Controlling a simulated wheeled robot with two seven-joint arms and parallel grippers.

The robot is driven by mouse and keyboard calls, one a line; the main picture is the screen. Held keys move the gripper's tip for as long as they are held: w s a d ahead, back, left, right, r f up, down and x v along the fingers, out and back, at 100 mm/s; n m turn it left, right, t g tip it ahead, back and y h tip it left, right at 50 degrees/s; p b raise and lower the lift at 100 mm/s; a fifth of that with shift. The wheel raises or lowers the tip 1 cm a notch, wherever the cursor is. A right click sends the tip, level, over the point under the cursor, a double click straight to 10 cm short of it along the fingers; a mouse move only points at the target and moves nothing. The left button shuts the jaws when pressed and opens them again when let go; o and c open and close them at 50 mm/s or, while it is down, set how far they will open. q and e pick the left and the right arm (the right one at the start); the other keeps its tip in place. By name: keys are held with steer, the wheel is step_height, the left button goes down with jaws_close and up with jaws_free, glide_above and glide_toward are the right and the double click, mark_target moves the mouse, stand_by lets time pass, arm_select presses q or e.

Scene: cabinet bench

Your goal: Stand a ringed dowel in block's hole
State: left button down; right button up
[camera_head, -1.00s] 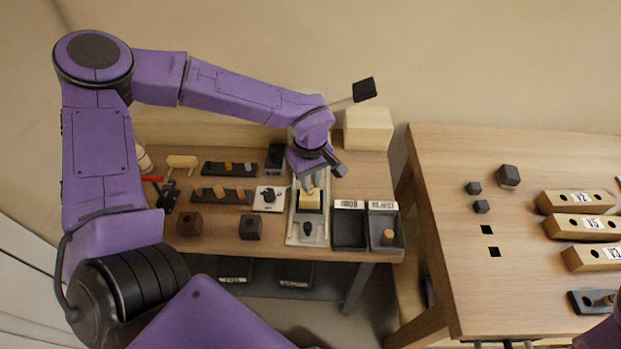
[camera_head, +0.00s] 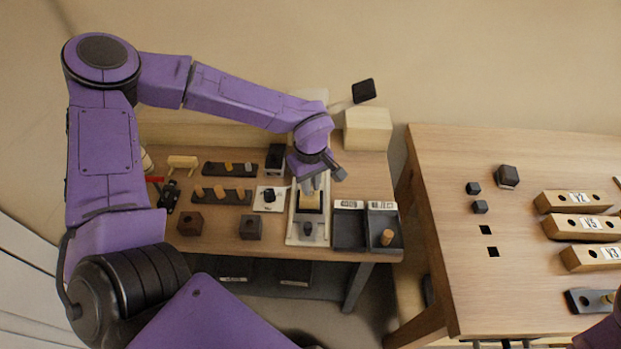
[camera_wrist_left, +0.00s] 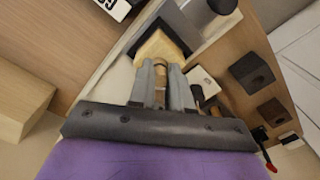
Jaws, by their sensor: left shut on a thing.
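My left gripper (camera_head: 310,184) points down over the pale fixture (camera_head: 293,239) on the left bench. In the left wrist view, my left gripper (camera_wrist_left: 161,88) is shut on a tan dowel (camera_wrist_left: 160,75) with a darker band, which stands between the two grey fingers. A light wooden block (camera_head: 312,204) sits in the fixture right under the fingers; it also shows in the left wrist view (camera_wrist_left: 160,47). The fingers and dowel hide its hole, so I cannot tell whether the dowel's end is in it. My right gripper is out of view.
Racks with pegs (camera_head: 222,196), dark cubes (camera_head: 250,227) and a small white plate (camera_head: 269,199) lie left of the fixture. Two dark trays stand right of it; the right tray (camera_head: 397,249) holds a tan peg. A second table (camera_head: 450,190) carries labelled wooden bars.

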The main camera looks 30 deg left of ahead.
arm_select(q)
steer(key=shift+f, duration=0.15)
steer(key=c, duration=0.8)
jaws_free()
step_height(320, 180, up, 7)
steer(key=p, duration=0.8)
steer(key=shift+p, duration=0.3)
